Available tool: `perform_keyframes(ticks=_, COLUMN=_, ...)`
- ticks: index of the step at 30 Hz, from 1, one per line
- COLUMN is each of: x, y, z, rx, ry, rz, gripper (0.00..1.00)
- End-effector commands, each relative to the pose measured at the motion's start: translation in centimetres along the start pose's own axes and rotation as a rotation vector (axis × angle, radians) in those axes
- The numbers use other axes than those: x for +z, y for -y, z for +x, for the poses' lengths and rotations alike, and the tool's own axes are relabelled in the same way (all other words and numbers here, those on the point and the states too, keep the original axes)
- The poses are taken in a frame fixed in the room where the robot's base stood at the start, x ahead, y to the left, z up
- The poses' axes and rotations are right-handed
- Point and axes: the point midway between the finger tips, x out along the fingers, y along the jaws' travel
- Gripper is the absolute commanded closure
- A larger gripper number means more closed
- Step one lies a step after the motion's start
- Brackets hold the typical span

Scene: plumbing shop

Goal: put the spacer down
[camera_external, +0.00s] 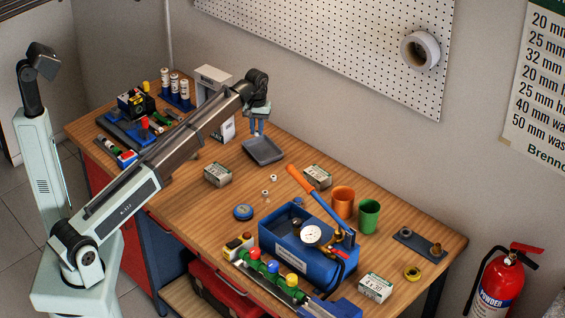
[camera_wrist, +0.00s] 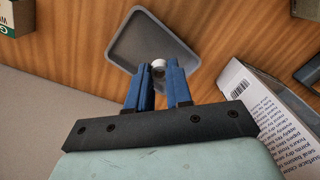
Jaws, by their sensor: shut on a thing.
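My gripper (camera_external: 260,131) is near the back edge of the bench, above the grey tray (camera_external: 264,153). In the wrist view its blue fingers (camera_wrist: 159,78) are shut on the spacer (camera_wrist: 158,64), a small white round piece at the fingertips. The fingers partly cover the spacer. The grey shallow tray (camera_wrist: 133,41) lies beyond the spacer in the wrist view and looks empty where it shows. I cannot tell the exact height of the spacer above the tray. In the external view the spacer is too small to make out.
Small pale rings (camera_external: 266,193) lie loose on the bench. Cartons (camera_external: 217,175) (camera_external: 317,177) stand to the left and right of them. A white box (camera_wrist: 265,105) is close to my gripper on the right in the wrist view.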

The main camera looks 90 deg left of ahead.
Motion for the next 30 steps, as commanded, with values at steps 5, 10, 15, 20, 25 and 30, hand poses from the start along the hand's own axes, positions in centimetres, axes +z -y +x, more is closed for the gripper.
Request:
perform_keyframes(ticks=5, x=-2.3, y=-1.4, z=-0.6, rx=0.005, ry=-0.008, rz=-0.013, gripper=1.0)
perform_keyframes(ticks=10, x=-2.4, y=-1.5, z=0.4, rx=0.011, ry=-0.016, rz=-0.03, gripper=1.0)
perform_keyframes(ticks=15, x=-2.4, y=-1.4, z=2.9, rx=0.01, ry=-0.014, rz=-0.031, gripper=1.0)
perform_keyframes(ticks=20, x=-2.4, y=-1.5, z=5.2, rx=0.011, ry=-0.015, rz=-0.031, gripper=1.0)
perform_keyframes(ticks=25, x=-2.5, y=-1.5, z=6.4, rx=0.011, ry=-0.016, rz=-0.031, gripper=1.0)
perform_keyframes(ticks=30, x=-2.5, y=-1.5, z=8.4, rx=0.011, ry=-0.015, rz=-0.031, gripper=1.0)
